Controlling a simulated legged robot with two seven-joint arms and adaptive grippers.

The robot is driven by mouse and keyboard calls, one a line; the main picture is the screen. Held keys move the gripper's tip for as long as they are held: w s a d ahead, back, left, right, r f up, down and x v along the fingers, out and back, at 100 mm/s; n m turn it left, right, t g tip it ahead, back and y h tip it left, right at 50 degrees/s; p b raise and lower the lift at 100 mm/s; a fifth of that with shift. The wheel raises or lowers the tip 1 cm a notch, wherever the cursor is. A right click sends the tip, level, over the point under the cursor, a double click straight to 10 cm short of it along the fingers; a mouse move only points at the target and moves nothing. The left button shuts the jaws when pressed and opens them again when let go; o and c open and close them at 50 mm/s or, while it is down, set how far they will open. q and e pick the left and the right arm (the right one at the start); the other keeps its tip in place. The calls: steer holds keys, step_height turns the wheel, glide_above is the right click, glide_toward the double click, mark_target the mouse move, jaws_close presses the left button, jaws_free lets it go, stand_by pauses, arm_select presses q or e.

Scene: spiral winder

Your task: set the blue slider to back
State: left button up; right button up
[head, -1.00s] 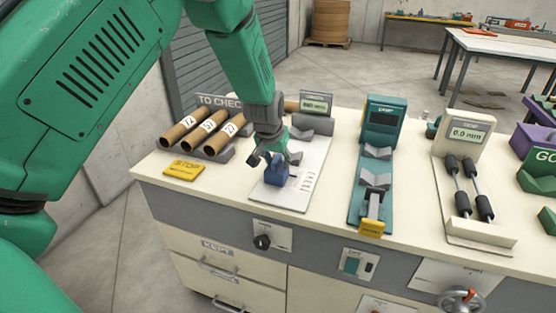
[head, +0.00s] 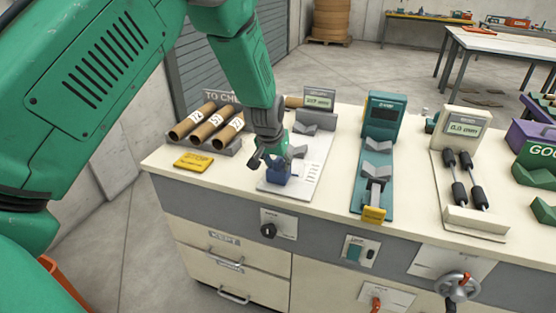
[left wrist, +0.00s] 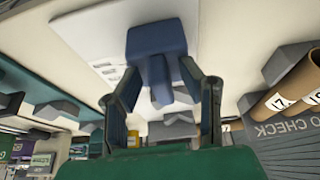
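The blue slider (head: 279,174) sits near the front end of a white plate (head: 312,160) on the bench. My left gripper (head: 277,160) points down at it from above, with a dark finger on each side. In the left wrist view the slider (left wrist: 157,50) shows as a blue block beyond the fingers of my left gripper (left wrist: 157,66). The fingers are spread apart; whether they touch its sides I cannot tell. The gripper partly hides the slider in the head view. My right gripper is not in view.
Left of the plate are labelled cardboard tubes (head: 206,122) in a rack and a yellow STOP plate (head: 193,161). A grey block (head: 316,120) and a display (head: 319,98) stand at the plate's back. A teal device (head: 384,118) stands to the right.

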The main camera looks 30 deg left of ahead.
arm_select(q)
steer(key=shift+w+a, duration=0.15)
steer(key=shift+r, duration=0.1)
steer(key=shift+r, duration=0.2)
steer(key=v, duration=1.1)
steer(key=shift+r, duration=0.1)
